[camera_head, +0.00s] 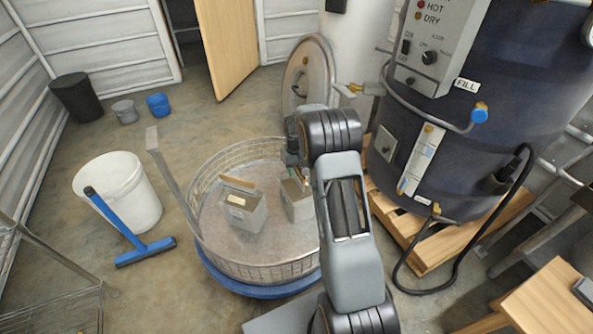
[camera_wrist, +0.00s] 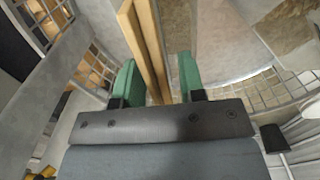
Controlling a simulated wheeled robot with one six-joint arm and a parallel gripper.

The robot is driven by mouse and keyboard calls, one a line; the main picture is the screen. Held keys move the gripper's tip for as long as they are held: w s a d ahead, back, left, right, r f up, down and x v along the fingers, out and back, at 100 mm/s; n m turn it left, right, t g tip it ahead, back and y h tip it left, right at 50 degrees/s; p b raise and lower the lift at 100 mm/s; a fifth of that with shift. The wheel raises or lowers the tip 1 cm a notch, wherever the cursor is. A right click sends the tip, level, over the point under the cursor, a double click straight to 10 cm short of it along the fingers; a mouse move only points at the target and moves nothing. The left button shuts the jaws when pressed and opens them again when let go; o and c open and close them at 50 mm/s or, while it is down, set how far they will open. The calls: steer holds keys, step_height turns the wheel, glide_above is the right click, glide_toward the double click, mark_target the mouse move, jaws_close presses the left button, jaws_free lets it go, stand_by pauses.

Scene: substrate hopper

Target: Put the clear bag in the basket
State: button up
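A round wire-mesh basket (camera_head: 262,271) stands on a blue round base in the middle of the head view. Inside it, at left, a grey block-like bag (camera_head: 243,212) stands upright with a tan strip along its top. A second, similar grey bag (camera_head: 297,203) is to its right, partly hidden by my arm. I cannot tell which is the clear bag. My gripper (camera_wrist: 160,80) has green fingers on either side of a tan strip (camera_wrist: 141,38) in the wrist view. Whether both fingers press on it is unclear. My arm hides the fingertips in the head view.
A dark blue drum machine (camera_head: 475,100) on a wooden pallet stands at right, with a black hose. A white bucket (camera_head: 125,190) and a blue squeegee (camera_head: 145,251) are left of the basket. A grey post (camera_head: 172,185) rises at the basket's left rim.

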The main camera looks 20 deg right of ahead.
step_height(320, 180, up, 9)
steer(key=p, duration=0.2)
steer(key=shift+r+p, duration=0.15)
steer(key=shift+p, duration=0.25)
steer(key=s+a+r+t, duration=0.1)
steer(key=s+a+r, duration=0.6)
steer(key=s+r, duration=0.4)
steer(key=s+a+t, duration=0.1)
steer(key=s+a, duration=0.1)
steer(key=s, duration=0.5)
steer(key=s+a, duration=0.3)
steer(key=s, duration=0.5)
steer(key=shift+s+f+t, duration=0.15)
steer(key=shift+s+t, duration=0.05)
steer(key=shift+t, duration=0.2)
steer(key=shift+a, duration=0.1)
